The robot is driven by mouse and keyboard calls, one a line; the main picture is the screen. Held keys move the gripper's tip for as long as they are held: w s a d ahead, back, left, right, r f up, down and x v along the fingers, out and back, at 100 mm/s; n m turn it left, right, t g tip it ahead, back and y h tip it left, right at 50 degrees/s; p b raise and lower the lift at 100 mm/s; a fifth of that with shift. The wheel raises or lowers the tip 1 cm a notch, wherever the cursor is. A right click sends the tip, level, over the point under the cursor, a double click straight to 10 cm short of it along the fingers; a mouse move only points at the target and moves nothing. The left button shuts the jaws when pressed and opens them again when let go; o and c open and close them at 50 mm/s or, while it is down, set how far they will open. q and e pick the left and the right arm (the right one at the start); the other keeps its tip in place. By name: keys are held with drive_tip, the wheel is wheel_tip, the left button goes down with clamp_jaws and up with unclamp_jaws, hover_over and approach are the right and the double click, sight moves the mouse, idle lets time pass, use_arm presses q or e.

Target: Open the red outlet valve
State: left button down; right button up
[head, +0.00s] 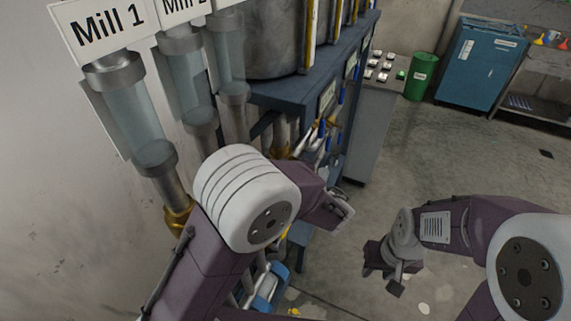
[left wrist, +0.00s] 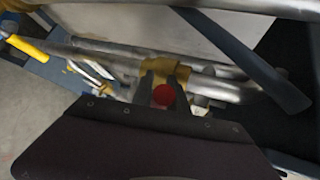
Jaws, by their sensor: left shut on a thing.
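The red outlet valve shows in the left wrist view as a round red piece (left wrist: 164,95) in front of a brass fitting on a metal pipe. My left gripper (left wrist: 165,82) has its two dark fingers on either side of the red piece and is shut on it. In the head view my left arm reaches toward the pipework under the blue bench, and the red piece is hidden there. Whether the valve is turned cannot be told. My right gripper (head: 382,277) hangs over the open floor, fingers apart and empty, away from the pipes.
Clear tubes labelled Mill 1 (head: 136,118) and Mill 2 stand at the left wall. A blue bench (head: 310,93) carries a metal vessel (head: 277,38). A blue-and-yellow handle (left wrist: 28,50) lies left of the pipes. A green drum (head: 421,77) and blue cabinet (head: 477,65) stand behind.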

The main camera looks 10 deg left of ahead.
use_arm(q)
drive_tip(key=shift+w+d+r+m+g+p, duration=0.15)
drive_tip(key=shift+r+m+g+p, duration=0.35)
drive_tip(key=shift+p, duration=0.65)
drive_tip(key=shift+w+r+m+g+p, duration=0.25)
drive_tip(key=shift+g+p, duration=0.35)
drive_tip(key=shift+p, duration=0.55)
drive_tip(key=shift+s, duration=0.1)
drive_tip(key=c, duration=1.3)
unclamp_jaws()
drive_tip(key=b+v, duration=0.1)
drive_tip(key=v, duration=0.8)
drive_tip(key=shift+b, duration=0.4)
